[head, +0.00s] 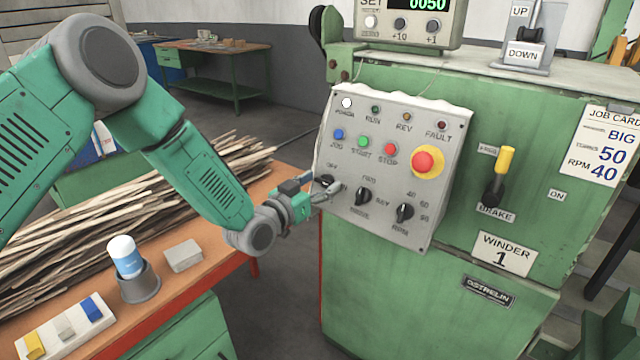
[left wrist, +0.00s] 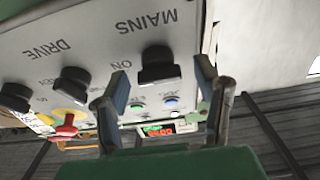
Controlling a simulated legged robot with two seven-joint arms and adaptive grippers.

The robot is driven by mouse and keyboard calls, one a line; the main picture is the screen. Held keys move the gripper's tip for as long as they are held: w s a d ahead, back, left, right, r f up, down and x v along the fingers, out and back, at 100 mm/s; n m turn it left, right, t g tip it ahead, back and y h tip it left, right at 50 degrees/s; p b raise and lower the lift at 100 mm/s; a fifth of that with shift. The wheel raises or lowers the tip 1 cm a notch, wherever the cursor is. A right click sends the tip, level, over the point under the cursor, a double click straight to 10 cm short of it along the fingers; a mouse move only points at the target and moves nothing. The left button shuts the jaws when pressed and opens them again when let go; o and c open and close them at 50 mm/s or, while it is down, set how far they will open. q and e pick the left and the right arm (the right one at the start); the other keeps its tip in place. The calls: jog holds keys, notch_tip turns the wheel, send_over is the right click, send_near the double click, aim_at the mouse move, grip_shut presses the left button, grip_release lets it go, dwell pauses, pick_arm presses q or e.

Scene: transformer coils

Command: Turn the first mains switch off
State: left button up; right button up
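The mains switch, a black rotary knob (head: 326,179), is at the lower left of the grey control panel (head: 440,222) on winder 1. My left gripper (head: 322,193) is at the panel's lower left edge and partly hides this knob. In the left wrist view the mains knob (left wrist: 157,66) appears upside down, with MAINS and ON printed beside it. It lies between the two open fingers of my left gripper (left wrist: 162,82). Whether the fingers touch it I cannot tell. The power lamp (head: 347,102) looks white. My right gripper is not in view.
The drive knob (head: 363,196) and rpm knob (head: 404,212) are to the right, with a red emergency button (head: 423,162) above. A yellow-handled brake lever (head: 505,160) is farther right. An orange-topped bench (head: 195,280) carries wooden strips (head: 110,215) and a cup (head: 139,285).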

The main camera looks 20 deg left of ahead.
pick_arm(q)
jog(key=c, duration=1)
jog(key=shift+n+y, duration=0.3)
jog(key=shift+n, duration=0.2)
jog(key=n+y, duration=0.2)
jog(key=n, duration=0.3)
jog(key=n+y, duration=0.2)
jog(key=n, duration=0.3)
jog(key=shift+d, duration=0.1)
jog(key=n+g+y, duration=0.1)
jog(key=n, duration=0.2)
jog(key=n+y+p, duration=0.1)
jog(key=n, duration=0.2)
jog(key=shift+g, duration=0.4)
jog(key=shift+n+g+y+p, duration=0.3)
jog(key=shift+n+g+p, duration=0.3)
jog(key=shift+n, duration=1.3)
